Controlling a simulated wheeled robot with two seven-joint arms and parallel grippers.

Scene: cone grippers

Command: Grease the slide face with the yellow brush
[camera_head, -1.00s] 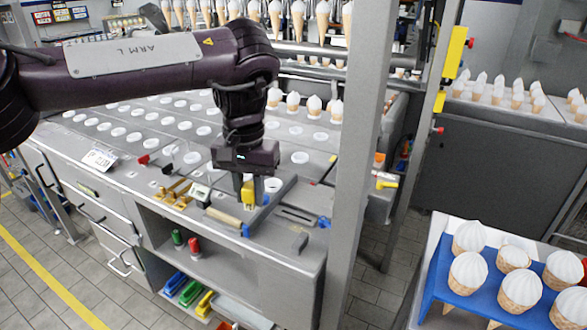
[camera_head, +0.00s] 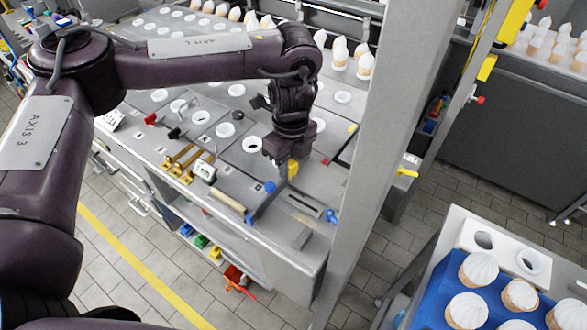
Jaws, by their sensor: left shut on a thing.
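My left gripper (camera_head: 280,162) points down over the workbench, shut on the yellow brush. Only a short yellow part of the brush (camera_head: 293,170) shows at the fingers, and its bristles are hidden or too small to tell. The brush is just behind and right of a blue knob (camera_head: 270,187) on the bench. In front and to the right lies a grey plate with a dark slot (camera_head: 305,205), with a blue handle (camera_head: 331,216) at its right end. I cannot tell for sure which surface is the slide face. My right gripper is not in view.
A wooden-handled tool (camera_head: 228,201), brass pieces (camera_head: 180,165) and a white-faced gauge (camera_head: 204,170) lie left of the gripper. A grey post (camera_head: 375,150) rises to the right. A blue tray (camera_head: 437,291) of cones stands at lower right.

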